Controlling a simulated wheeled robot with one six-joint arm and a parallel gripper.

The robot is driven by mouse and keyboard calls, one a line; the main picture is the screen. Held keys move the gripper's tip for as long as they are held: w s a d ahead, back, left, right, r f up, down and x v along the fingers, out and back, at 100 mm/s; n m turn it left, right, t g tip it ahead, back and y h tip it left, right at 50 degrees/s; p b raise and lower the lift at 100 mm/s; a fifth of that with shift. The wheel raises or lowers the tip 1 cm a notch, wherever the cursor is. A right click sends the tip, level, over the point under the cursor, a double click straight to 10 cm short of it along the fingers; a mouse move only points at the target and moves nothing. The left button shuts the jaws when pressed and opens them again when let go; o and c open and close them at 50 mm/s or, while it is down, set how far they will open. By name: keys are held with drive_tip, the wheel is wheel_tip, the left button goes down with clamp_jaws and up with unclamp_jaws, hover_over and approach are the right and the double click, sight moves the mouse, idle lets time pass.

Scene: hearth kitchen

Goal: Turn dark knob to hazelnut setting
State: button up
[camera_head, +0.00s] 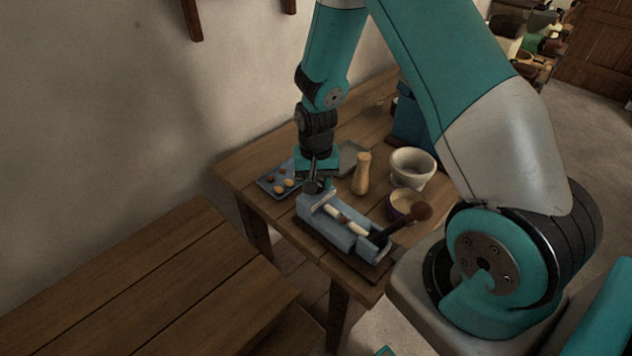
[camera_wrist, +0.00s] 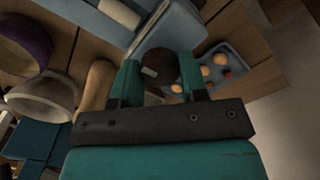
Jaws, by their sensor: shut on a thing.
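The dark knob (camera_wrist: 158,62) is round and brown-black, with a small pale mark on its near side in the wrist view. It is at the end of a blue-grey box (camera_wrist: 181,28). The box (camera_head: 325,224) also shows in the head view, on the front part of the table. My gripper (camera_wrist: 158,82) is shut on the knob, with one teal finger on each side. In the head view my gripper (camera_head: 316,184) points down at the box's far left end, and the knob is partly hidden there. I cannot read any setting labels.
A blue tray (camera_head: 266,187) with several nut-like pieces lies beside the gripper. A dark-handled brush (camera_head: 418,212) leans from the box. A wooden bench (camera_head: 130,275) stands front left.

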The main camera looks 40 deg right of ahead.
drive_tip(key=n, duration=0.4)
drive_tip(key=shift+n, duration=0.3)
drive_tip(key=shift+w+n+b, duration=0.1)
drive_tip(key=shift+n+b, duration=0.2)
drive_tip(key=shift+n, duration=1.6)
drive_tip(key=o, duration=0.9)
wheel_tip(320, 180, up, 18)
drive_tip(key=shift+f+b, duration=0.25)
drive_tip(key=shift+b, duration=0.55)
drive_tip(key=shift+a, duration=0.1)
